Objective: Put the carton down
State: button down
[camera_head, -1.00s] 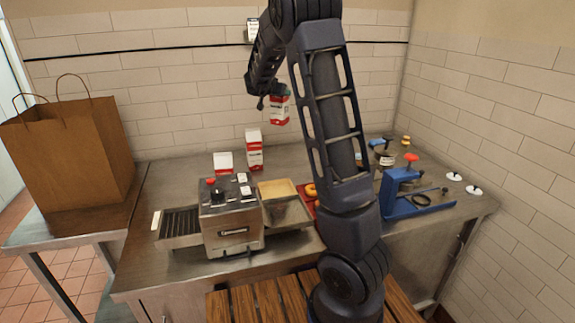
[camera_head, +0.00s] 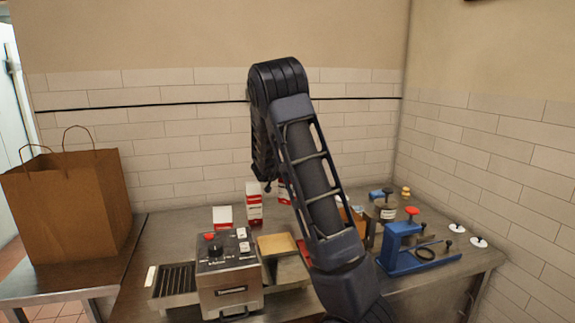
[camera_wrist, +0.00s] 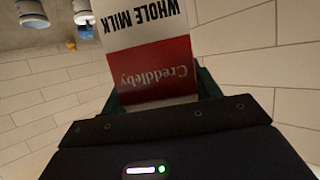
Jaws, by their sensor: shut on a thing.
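A red and white milk carton (camera_wrist: 155,70) is between the fingers of my gripper (camera_wrist: 160,95), upside down in the wrist view with "WHOLE MILK" readable. In the head view a strip of the carton (camera_head: 284,190) shows beside my arm, to the right of a standing carton. My arm hides the gripper and much of the carton there. I cannot tell whether its base touches the steel counter (camera_head: 170,237).
A similar carton (camera_head: 254,205) and a shorter red and white carton (camera_head: 222,217) stand close by on the left. A toaster-like machine (camera_head: 228,275) is in front. A blue press (camera_head: 405,245) and metal pots (camera_head: 382,210) stand right. A paper bag (camera_head: 68,205) is far left.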

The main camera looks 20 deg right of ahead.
aim_at(283, 196)
jog(key=shift+f, duration=3.8)
jog(key=shift+c, duration=1.9)
grip_release()
jog(key=shift+f, duration=0.15)
